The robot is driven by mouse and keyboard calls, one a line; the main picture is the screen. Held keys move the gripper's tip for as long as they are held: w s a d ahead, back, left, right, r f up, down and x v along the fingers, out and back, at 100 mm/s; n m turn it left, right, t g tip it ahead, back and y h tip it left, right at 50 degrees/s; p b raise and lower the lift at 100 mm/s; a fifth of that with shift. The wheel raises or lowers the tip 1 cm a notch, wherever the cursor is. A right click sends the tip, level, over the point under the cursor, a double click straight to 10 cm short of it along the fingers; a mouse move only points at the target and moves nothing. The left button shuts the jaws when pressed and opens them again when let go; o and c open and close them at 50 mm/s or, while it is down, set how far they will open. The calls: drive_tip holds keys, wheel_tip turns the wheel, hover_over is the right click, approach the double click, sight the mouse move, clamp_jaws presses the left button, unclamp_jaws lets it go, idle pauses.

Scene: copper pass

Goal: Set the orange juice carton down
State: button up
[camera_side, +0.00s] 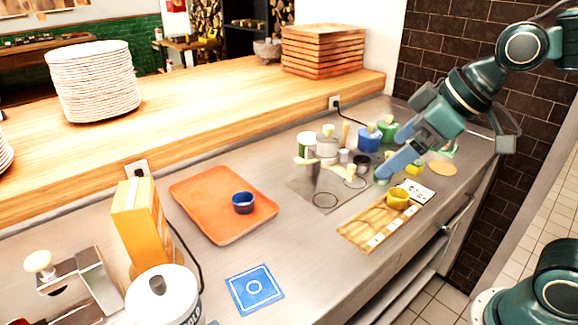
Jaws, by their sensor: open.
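An orange carton (138,222), which looks like the orange juice carton, stands upright at the left of the steel counter (235,258). A white canister in front hides its lower part. My gripper (388,170) is at the right, far from the carton, above the back right part of the counter. It is open and I see nothing held in it. Its fingertips are small here and partly merge with the items behind them.
An orange tray (205,200) holds a dark blue cup (243,203). A blue square mat (254,289) lies in front. The white canister (163,298) is front left. A wooden rack (370,228) with a yellow cup (397,198) and several small pots crowd the right. Plates (92,82) stand on the ledge.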

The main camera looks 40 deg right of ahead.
drive_tip(key=s+d+f+m+h, duration=0.1)
drive_tip(key=s+d+m, duration=0.1)
drive_tip(key=s, duration=0.3)
drive_tip(key=s+d+f+m+h, duration=0.1)
drive_tip(key=s+d+m, duration=0.1)
drive_tip(key=s+d, duration=0.1)
drive_tip(key=shift+s+d+f+g, duration=0.3)
drive_tip(key=shift+s+g, duration=0.1)
drive_tip(key=shift+s, duration=0.5)
